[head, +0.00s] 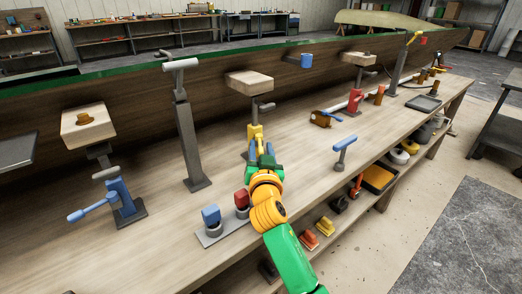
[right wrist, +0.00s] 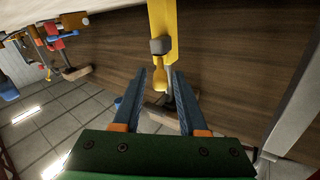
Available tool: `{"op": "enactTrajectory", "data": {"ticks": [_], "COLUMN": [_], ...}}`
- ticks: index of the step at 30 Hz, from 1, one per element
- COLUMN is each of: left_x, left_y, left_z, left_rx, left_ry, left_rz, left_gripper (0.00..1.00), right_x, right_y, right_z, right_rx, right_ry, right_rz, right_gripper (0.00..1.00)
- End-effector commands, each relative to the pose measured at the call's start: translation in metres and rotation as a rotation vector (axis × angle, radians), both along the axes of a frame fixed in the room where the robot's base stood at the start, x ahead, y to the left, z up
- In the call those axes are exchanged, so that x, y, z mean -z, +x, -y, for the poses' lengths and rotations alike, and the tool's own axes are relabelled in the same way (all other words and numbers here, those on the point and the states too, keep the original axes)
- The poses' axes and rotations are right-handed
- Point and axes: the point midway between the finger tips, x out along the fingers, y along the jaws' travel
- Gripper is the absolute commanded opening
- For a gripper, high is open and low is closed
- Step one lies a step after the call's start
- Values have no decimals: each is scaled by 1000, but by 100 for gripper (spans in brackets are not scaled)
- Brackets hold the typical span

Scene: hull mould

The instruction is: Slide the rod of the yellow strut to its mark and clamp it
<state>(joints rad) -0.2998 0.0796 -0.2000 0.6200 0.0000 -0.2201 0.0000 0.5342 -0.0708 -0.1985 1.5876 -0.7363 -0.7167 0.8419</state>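The yellow strut (head: 256,133) stands at the middle of the bench, below a wooden block (head: 249,84) on the long board. In the right wrist view its yellow body (right wrist: 163,20) comes in from the top, with a grey collar (right wrist: 161,46) and a yellow lever (right wrist: 160,76). Its grey rod and crosspiece (right wrist: 156,113) show partly behind the fingers. My right gripper (right wrist: 157,74) is open, its blue fingers on either side of the lever; contact cannot be told. In the head view the right gripper (head: 257,152) hides the strut's lower part. My left gripper is out of view.
A grey post (head: 190,145) and a blue strut (head: 121,195) stand to the left. A red strut (head: 355,100) and small blue stand (head: 343,150) are to the right. A plate with blue and red blocks (head: 224,228) lies near my right arm. Bare bench lies right of the gripper.

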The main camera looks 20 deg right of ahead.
Motion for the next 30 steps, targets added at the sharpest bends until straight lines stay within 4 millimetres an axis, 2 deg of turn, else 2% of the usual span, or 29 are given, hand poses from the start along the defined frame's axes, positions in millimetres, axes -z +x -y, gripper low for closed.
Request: {"op": "enactTrajectory", "data": {"ticks": [11, 22, 26, 30], "left_x": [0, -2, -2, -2], "left_y": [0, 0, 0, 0], "left_z": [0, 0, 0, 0], "left_rx": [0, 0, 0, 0], "left_ry": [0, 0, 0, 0], "left_rz": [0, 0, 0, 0], "left_gripper": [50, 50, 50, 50], "right_x": [1, 1, 0, 0], "right_y": [-4, -59, -68, -69], "right_z": [-1, -16, -17, -18], "right_rx": [-1, -2, 0, 0], "right_ry": [0, 2, 1, 0], "right_rz": [-2, -1, 0, 0], "right_gripper": [50, 50, 50, 50]}}
